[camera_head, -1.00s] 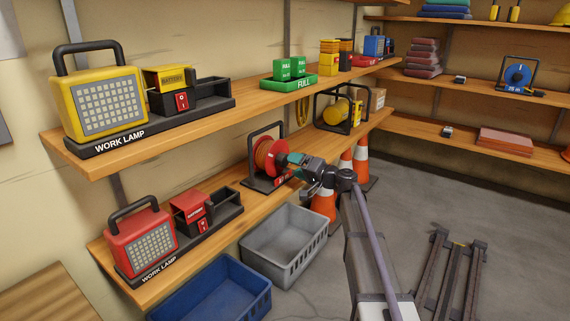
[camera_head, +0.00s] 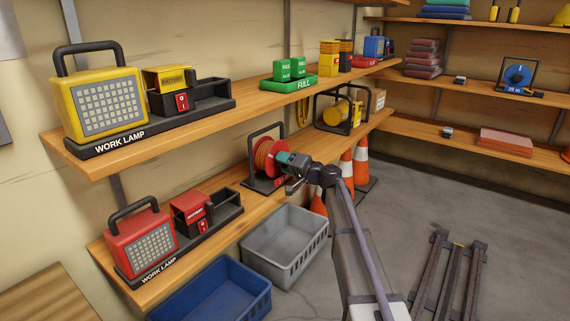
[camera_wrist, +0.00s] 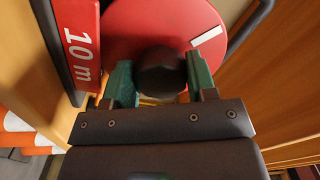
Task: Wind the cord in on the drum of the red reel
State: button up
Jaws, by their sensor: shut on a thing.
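The red reel (camera_head: 266,157) stands in a black frame on the lower shelf at the left wall. In the wrist view its red drum face (camera_wrist: 125,25) fills the top, with a white mark (camera_wrist: 206,37) at the upper right and a red "10 m" plate (camera_wrist: 78,40) at the left. My gripper (camera_head: 287,162) is at the front of the drum. In the wrist view my gripper (camera_wrist: 160,82) has its green fingers shut on a dark round knob (camera_wrist: 160,70) of the reel. The cord's loose end cannot be made out.
Orange and white cones (camera_head: 345,172) stand right of the reel. A grey crate (camera_head: 285,247) and a blue crate (camera_head: 215,295) lie on the floor below. The upper shelf (camera_head: 215,113) runs above the reel. A blue reel (camera_head: 517,74) is on the far right shelf.

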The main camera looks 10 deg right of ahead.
jog(key=shift+c, duration=0.5)
jog(key=shift+m, duration=0.3)
jog(key=m, duration=0.5)
jog(key=shift+r, duration=0.1)
jog(key=m, duration=0.5)
jog(key=shift+r, duration=0.1)
jog(key=shift+m, duration=0.3)
jog(key=o, duration=0.9)
jog(key=v, duration=1)
jog(key=shift+s+d, duration=0.25)
jog(key=shift+s, duration=0.05)
